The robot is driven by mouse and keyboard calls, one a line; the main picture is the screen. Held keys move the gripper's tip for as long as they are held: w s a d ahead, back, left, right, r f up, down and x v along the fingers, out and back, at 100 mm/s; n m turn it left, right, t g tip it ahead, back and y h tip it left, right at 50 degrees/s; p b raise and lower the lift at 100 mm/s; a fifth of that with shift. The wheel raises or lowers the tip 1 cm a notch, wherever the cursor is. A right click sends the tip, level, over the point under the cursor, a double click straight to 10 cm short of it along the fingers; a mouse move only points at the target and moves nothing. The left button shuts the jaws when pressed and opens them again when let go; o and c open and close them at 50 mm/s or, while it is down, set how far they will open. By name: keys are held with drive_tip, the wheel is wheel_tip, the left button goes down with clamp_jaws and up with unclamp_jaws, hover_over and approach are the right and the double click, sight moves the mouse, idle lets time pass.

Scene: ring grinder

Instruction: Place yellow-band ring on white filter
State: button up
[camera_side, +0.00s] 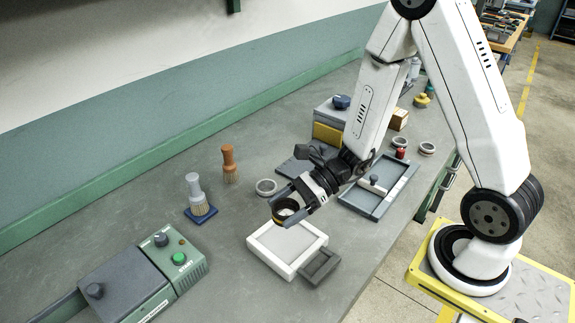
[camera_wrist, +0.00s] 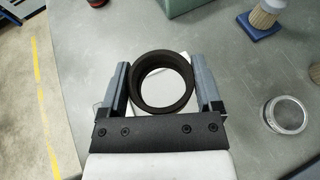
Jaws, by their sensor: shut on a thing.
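My gripper (camera_side: 288,207) is shut on the yellow-band ring (camera_side: 279,219) and holds it above the table. In the wrist view the ring (camera_wrist: 162,105) shows as a thick dark ring between the two grey fingers (camera_wrist: 162,85), its opening facing the camera. A little yellow shows on its side in the side view. The white filter (camera_side: 268,262), a square panel with a raised white frame, lies on the table below the gripper. The ring appears above its far edge; the exact gap is hard to tell. In the wrist view the ring and gripper hide most of the filter.
A small dark tray (camera_side: 320,267) touches the filter's right side. A grey ring (camera_side: 266,187) lies loose behind it. A green control box (camera_side: 178,258) is front left. A blue-grey tray (camera_side: 378,207) lies right.

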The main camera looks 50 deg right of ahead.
sight(286, 237)
drive_tip(key=shift+f, duration=1.1)
drive_tip(key=shift+f, duration=2)
drive_tip(key=shift+f, duration=0.1)
drive_tip(key=o, duration=1.2)
drive_tip(key=v, duration=1.2)
drive_tip(key=shift+s, duration=0.1)
